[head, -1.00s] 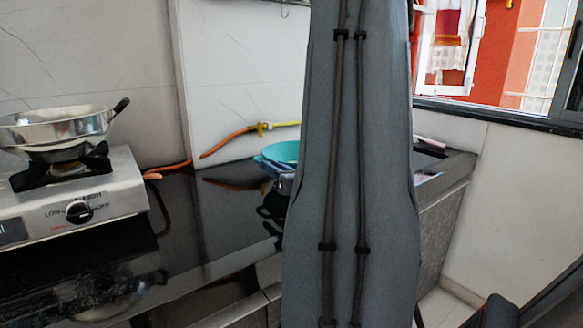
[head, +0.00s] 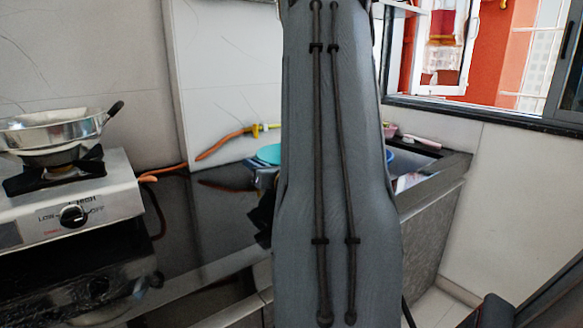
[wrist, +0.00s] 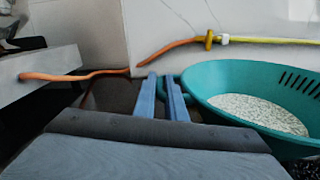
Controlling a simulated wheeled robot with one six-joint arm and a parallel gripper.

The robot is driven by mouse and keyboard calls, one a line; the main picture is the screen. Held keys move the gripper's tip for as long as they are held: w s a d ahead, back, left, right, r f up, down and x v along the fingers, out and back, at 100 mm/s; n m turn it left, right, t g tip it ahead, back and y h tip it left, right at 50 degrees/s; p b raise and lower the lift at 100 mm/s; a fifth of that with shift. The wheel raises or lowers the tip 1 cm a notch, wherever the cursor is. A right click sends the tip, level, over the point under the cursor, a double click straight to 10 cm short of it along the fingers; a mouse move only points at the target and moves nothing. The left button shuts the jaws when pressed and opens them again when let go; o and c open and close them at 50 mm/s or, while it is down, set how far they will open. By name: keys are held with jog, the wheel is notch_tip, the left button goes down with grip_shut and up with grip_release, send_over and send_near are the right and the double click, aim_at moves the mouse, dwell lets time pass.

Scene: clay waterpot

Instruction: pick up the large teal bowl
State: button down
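The large teal bowl (wrist: 212,88) fills the right of the wrist view, with white grains inside and slots in its far wall. In the head view a small part of the teal bowl (head: 269,153) shows left of my arm; the rest is hidden. My gripper (wrist: 160,76) shows in the wrist view as two blue fingers with a narrow gap between them, at the bowl's left rim. A little teal shows at the gap; whether the fingers press on the rim is unclear.
A gas stove (head: 75,200) with a metal pan (head: 55,130) stands at the left. An orange hose (wrist: 62,75) runs along the wall to a yellow valve (wrist: 209,40). The black counter (head: 205,220) between stove and bowl is clear. A window (head: 480,60) is at the right.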

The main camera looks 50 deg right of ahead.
jog(key=shift+r, duration=0.1)
notch_tip(320, 180, up, 10)
jog(key=shift+s+d+f+p, duration=0.1)
jog(key=shift+d+p, duration=0.05)
jog(key=shift+p, duration=0.25)
dwell(0.5)
